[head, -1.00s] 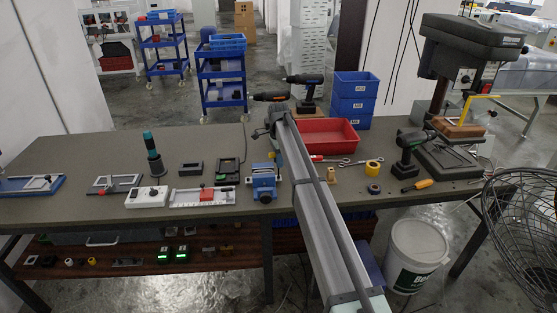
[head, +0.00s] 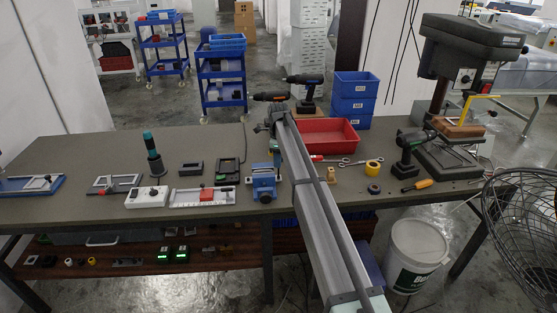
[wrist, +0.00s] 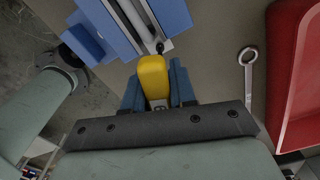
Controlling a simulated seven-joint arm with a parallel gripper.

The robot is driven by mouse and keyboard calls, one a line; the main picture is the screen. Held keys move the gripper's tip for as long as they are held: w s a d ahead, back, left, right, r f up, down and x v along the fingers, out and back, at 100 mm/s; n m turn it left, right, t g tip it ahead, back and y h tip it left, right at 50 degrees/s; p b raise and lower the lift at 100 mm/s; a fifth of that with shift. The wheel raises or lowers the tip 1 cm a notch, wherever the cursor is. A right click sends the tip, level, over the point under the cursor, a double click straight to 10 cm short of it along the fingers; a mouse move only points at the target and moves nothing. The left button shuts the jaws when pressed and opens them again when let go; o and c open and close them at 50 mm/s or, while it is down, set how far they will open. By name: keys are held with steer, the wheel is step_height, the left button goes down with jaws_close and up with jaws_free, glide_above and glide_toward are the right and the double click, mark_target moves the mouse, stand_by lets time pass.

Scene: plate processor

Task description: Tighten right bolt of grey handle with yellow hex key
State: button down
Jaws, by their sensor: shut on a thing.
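My gripper (wrist: 158,88) is shut on the yellow hex key (wrist: 153,76) in the wrist view, with a blue finger on each side of its yellow body. The key's far end meets a small dark bolt or tip (wrist: 160,47) at the near end of a grey handle-like strip (wrist: 130,18); whether it is seated there I cannot tell. The strip lies on a blue vise (wrist: 90,28), which also shows in the head view (head: 263,186). In the head view my arm hides the key and most of the gripper.
A ring-ended wrench (wrist: 247,68) lies on the bench right of my gripper. A red bin (head: 325,132) stands farther right. A white fixture with a red block (head: 207,195) sits left of the vise.

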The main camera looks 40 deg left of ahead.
steer(key=shift+r, duration=0.15)
stand_by(0.3)
steer(key=shift+r, duration=1.85)
steer(key=n, duration=1.7)
steer(key=shift+n, duration=3.4)
steer(key=shift+f, duration=0.15)
steer(key=shift+f, duration=1.55)
